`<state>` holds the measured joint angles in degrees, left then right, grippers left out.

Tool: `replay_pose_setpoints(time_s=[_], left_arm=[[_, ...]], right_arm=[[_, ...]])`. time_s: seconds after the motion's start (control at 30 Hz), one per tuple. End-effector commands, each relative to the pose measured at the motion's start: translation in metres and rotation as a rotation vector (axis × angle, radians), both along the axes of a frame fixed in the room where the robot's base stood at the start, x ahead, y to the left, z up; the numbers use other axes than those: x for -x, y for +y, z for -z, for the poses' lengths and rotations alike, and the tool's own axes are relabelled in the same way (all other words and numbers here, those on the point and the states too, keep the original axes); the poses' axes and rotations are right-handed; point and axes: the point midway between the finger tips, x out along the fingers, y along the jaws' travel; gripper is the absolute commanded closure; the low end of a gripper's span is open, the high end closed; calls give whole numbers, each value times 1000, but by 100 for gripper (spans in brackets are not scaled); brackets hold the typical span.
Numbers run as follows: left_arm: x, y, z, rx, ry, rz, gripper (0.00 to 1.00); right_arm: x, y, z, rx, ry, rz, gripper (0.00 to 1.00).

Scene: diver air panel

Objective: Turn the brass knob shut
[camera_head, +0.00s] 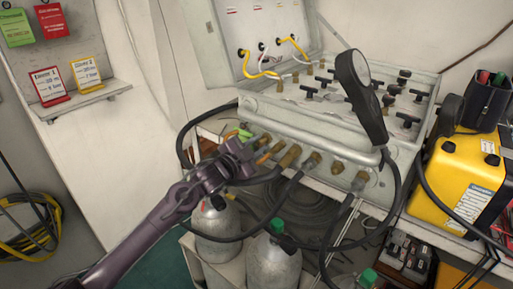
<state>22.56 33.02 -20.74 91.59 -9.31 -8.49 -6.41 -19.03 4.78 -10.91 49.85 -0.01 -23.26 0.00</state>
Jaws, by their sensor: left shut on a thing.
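The air panel (310,118) is a grey metal case with an open lid. A row of brass fittings (312,160) runs along its front lower face. My left gripper (258,153) reaches in from the lower left and is at the left end of this row. It is shut on a brass piece there, which I take to be the brass knob (274,150). The jaws hide part of it, so its turn position cannot be told. My right gripper is not in view.
Black hoses (398,190) hang in front of the panel. Grey cylinders (272,262) stand below it. A black round-headed device (358,90) rises over the panel. A yellow case (462,180) stands at right. A small shelf (82,100) with cards is on the left wall.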

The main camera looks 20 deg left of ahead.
Motion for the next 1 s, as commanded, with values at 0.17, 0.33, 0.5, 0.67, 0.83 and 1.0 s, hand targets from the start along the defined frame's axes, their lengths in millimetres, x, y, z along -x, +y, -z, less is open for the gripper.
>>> replay_pose_setpoints(time_s=[0.17, 0.33, 0.5, 0.67, 0.83, 1.0], left_arm=[[0, 0, 1, -126, -45, 1, 100], [0, 0, 1, -214, -77, 0, 100], [0, 0, 1, -269, -97, 2, 100], [0, -1, 1, -294, -106, 2, 100], [0, -1, 0, -301, -109, 2, 100], [0, -1, 0, -301, -108, 2, 100]], right_arm=[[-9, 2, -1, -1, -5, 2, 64], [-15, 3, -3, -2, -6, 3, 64], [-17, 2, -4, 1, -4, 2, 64], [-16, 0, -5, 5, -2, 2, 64], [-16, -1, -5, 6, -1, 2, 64], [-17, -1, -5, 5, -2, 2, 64]])
